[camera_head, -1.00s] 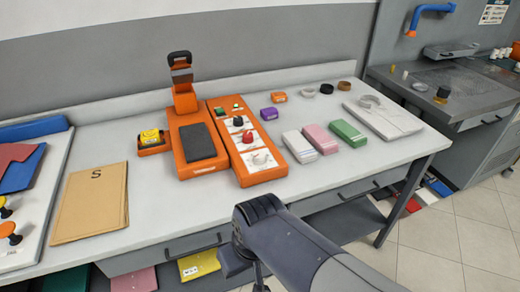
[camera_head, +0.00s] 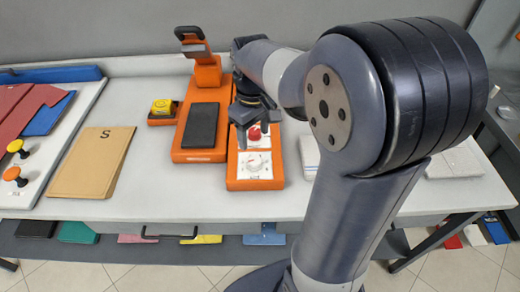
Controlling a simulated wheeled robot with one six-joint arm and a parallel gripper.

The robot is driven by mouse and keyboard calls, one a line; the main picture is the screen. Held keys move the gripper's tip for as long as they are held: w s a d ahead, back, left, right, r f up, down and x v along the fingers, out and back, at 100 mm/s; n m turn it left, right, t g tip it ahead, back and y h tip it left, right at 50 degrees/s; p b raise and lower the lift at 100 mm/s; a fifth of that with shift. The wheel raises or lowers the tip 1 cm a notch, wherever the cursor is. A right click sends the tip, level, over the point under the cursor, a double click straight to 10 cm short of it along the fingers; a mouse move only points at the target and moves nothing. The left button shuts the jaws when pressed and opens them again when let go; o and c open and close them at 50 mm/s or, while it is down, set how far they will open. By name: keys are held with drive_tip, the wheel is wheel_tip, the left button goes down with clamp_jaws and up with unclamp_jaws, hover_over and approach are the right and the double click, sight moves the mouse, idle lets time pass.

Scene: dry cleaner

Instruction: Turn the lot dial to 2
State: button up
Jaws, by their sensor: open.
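An orange control panel (camera_head: 232,183) lies on the counter with a column of dials on white plates. The white dial (camera_head: 254,163) is at its near end. The red dial (camera_head: 254,134) is just beyond it, partly covered by my gripper. The black dial farther up is hidden behind my gripper and arm. The labels are too small to read, so I cannot tell which is the lot dial or where it points. My gripper (camera_head: 253,133) is open and points down over the panel at the red dial. I cannot tell whether it touches the dial.
An orange machine with a dark pad (camera_head: 201,126) and an upright head (camera_head: 204,68) stands close left of the panel. A yellow button box (camera_head: 161,109) and a tan folder (camera_head: 93,160) lie farther left. My arm hides much of the counter's right side.

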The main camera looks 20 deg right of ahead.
sight(254, 160)
wheel_tip(254, 160, down, 9)
drive_tip(key=shift+f, duration=0.2)
idle(0.3)
drive_tip(key=c, duration=1)
drive_tip(key=shift+m, duration=0.3)
drive_tip(key=m, duration=0.4)
drive_tip(key=shift+m, duration=2.1)
